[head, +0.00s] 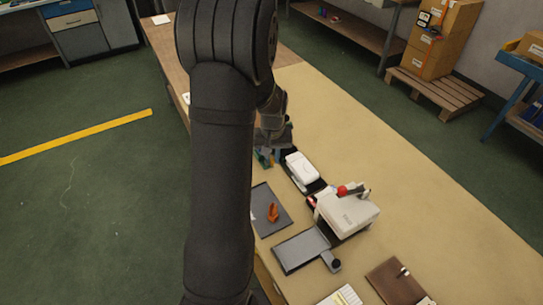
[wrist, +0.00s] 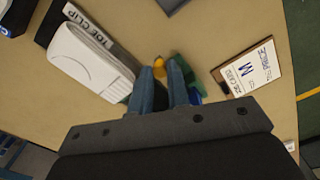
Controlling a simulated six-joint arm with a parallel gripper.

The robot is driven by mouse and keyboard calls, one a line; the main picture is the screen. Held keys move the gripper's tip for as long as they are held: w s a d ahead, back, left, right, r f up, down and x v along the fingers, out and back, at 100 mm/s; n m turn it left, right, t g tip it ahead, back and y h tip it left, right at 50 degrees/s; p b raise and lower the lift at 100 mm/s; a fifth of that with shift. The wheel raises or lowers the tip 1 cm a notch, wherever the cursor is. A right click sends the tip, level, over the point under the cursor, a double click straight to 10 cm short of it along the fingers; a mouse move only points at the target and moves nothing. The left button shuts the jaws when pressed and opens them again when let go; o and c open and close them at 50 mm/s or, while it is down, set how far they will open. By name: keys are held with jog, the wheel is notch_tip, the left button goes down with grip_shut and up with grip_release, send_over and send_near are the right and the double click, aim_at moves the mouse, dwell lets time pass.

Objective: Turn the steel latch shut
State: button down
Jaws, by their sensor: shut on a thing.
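My gripper (wrist: 160,70) points down at the bench in the wrist view, its two blue-grey fingers closed around a small yellow piece (wrist: 158,63) between the tips. A green part (wrist: 183,72) with some blue lies just right of the fingers. In the head view my gripper (head: 270,140) is partly behind my own arm, close to the green part (head: 263,158). A white block (wrist: 88,60) on a dark base labelled "TOE CLIP" lies left of the fingers; it also shows in the head view (head: 301,168). I cannot clearly make out the steel latch.
A job card on a clipboard (wrist: 248,66) lies right of my gripper. In the head view, a pale machine (head: 346,213) with a red part, a dark mat (head: 262,205) with an orange object, a grey plate (head: 300,250) and a brown board (head: 395,285) stand nearer. The bench's right side is clear.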

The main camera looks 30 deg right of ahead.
aim_at(273, 160)
dwell(0.3)
jog(key=c, duration=1.4)
grip_release()
jog(key=shift+o, duration=0.2)
notch_tip(273, 160, up, 18)
jog(key=shift+f, duration=0.25)
jog(key=shift+f, duration=0.1)
notch_tip(273, 160, down, 17)
jog(key=shift+f, duration=0.15)
